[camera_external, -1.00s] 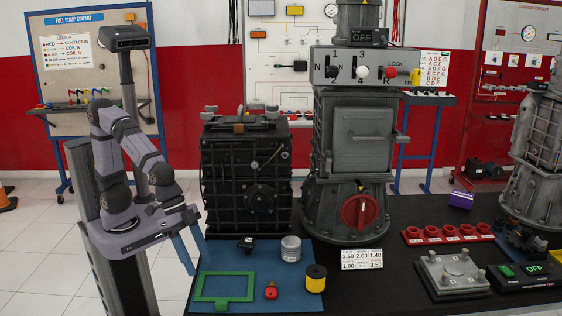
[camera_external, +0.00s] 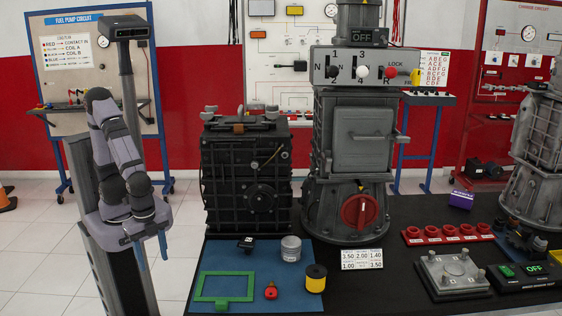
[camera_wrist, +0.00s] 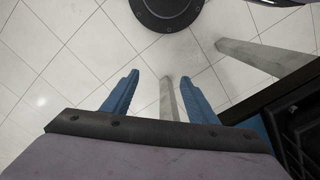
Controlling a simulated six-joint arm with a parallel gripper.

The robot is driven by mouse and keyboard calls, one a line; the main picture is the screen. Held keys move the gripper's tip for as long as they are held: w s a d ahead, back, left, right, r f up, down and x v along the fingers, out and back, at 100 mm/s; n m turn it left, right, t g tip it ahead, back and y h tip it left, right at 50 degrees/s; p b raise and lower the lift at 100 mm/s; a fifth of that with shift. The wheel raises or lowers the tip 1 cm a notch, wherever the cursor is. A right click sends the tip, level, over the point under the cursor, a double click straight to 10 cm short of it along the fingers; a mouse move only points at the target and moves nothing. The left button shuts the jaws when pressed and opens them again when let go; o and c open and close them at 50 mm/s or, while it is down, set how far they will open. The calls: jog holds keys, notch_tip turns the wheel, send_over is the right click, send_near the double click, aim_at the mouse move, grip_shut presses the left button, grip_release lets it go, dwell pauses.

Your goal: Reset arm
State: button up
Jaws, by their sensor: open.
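My gripper (camera_external: 151,251) hangs at the left in the external view, in front of my own column and left of the workbench. Its two blue fingers point down. In the wrist view my gripper (camera_wrist: 158,95) shows both blue fingers spread apart with only tiled floor and a grey post between and below them. It is open and holds nothing. My arm is folded in close to its column.
A blue mat (camera_external: 262,277) on the dark bench (camera_external: 400,300) holds a green frame (camera_external: 224,299), a red part (camera_external: 271,291), a yellow spool (camera_external: 316,278) and a grey cylinder (camera_external: 291,248). A black engine block (camera_external: 246,180) stands behind. Floor left of the bench is clear.

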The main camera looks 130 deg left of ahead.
notch_tip(320, 180, up, 15)
jog(key=p, duration=1.3)
dwell(2.1)
